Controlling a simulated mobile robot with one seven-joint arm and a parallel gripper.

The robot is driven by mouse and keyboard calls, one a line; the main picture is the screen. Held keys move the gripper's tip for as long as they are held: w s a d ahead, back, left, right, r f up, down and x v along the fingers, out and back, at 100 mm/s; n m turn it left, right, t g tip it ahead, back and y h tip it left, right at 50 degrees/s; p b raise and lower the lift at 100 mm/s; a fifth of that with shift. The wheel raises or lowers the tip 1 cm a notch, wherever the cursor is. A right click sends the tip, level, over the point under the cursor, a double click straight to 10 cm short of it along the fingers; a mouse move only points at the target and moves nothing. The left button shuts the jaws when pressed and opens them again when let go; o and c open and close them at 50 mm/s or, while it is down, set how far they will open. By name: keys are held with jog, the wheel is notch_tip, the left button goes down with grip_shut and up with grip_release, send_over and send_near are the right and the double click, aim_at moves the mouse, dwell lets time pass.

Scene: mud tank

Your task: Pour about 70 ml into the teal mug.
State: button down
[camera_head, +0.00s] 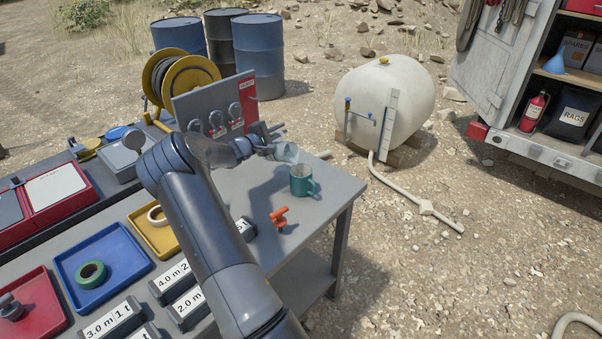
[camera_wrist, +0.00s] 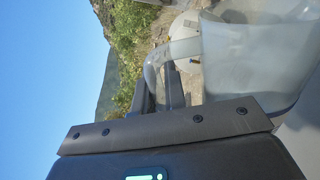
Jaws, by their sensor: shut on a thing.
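The teal mug (camera_head: 301,187) stands upright on the grey table near its right end, with its handle to the right. Its contents are not clear to me. My gripper (camera_head: 262,148) is shut on a translucent jug (camera_head: 287,153), which is just behind and slightly left of the mug in the head view. In the wrist view the jug (camera_wrist: 245,55) fills the upper right, and my gripper's fingers (camera_wrist: 172,92) are at its handle. I cannot tell its tilt or how much liquid it holds. No stream shows between jug and mug.
An orange valve-like piece (camera_head: 279,217) lies in front of the mug. A panel with hanging shackles (camera_head: 215,105) stands behind the arm. Trays, including a blue one (camera_head: 75,250), and labelled blocks (camera_head: 110,318) are at left. The table's right edge is close to the mug.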

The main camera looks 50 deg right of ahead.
jog(key=shift+s+r+m+p, duration=0.3)
jog(key=shift+r+m+p, duration=0.1)
dwell(1.4)
jog(key=w+f+n, duration=0.2)
jog(key=f+n, duration=0.1)
jog(key=shift+w, duration=0.15)
jog(key=shift+r+n, duration=0.1)
jog(key=shift+n, duration=0.2)
jog(key=shift+w+d+n, duration=0.1)
jog(key=shift+w+n, duration=0.3)
jog(key=shift+n, duration=0.3)
jog(key=shift+w+f, duration=0.1)
jog(key=shift+f, duration=0.25)
jog(key=shift+f, duration=0.1)
dwell(0.8)
